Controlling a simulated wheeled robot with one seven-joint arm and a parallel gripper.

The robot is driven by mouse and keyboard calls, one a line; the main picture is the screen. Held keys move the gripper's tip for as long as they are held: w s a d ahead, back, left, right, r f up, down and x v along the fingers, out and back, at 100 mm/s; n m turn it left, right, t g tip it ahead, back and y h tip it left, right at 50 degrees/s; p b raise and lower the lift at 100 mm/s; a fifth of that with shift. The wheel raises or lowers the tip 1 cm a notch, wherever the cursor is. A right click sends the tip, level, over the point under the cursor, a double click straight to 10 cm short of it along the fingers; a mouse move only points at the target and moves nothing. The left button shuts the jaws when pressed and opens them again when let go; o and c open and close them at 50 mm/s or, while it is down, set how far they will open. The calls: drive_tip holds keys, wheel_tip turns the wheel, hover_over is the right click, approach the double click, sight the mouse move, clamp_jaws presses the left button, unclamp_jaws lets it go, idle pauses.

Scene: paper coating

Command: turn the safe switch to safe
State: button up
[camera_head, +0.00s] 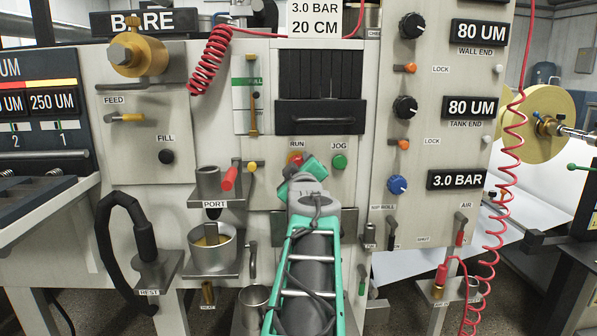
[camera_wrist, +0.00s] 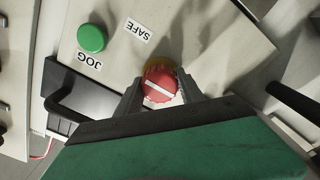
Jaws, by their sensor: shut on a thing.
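The safe switch is a round red knob with a white bar across its face and a yellow-brown collar. It shows in the wrist view (camera_wrist: 159,94), between the two dark fingers of my gripper (camera_wrist: 162,98), which is shut on it. The SAFE label (camera_wrist: 137,31) lies on the pale panel beside the knob, and the white bar runs slanted in this view. In the head view my green and grey gripper (camera_head: 306,172) reaches the panel at the RUN label (camera_head: 296,143) and hides most of the knob (camera_head: 295,157).
A green JOG button (camera_head: 339,162) sits close to the right of the knob; it also shows in the wrist view (camera_wrist: 92,38). A red-handled lever (camera_head: 229,178) and a cup stand to the left. A dark handle (camera_head: 320,120) crosses the panel above. Blue knob (camera_head: 397,185) is at right.

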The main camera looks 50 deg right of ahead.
idle(0.4)
drive_tip(key=o, duration=1.4)
drive_tip(key=p+v, duration=0.1)
drive_tip(key=v, duration=0.7)
drive_tip(key=shift+d, duration=0.1)
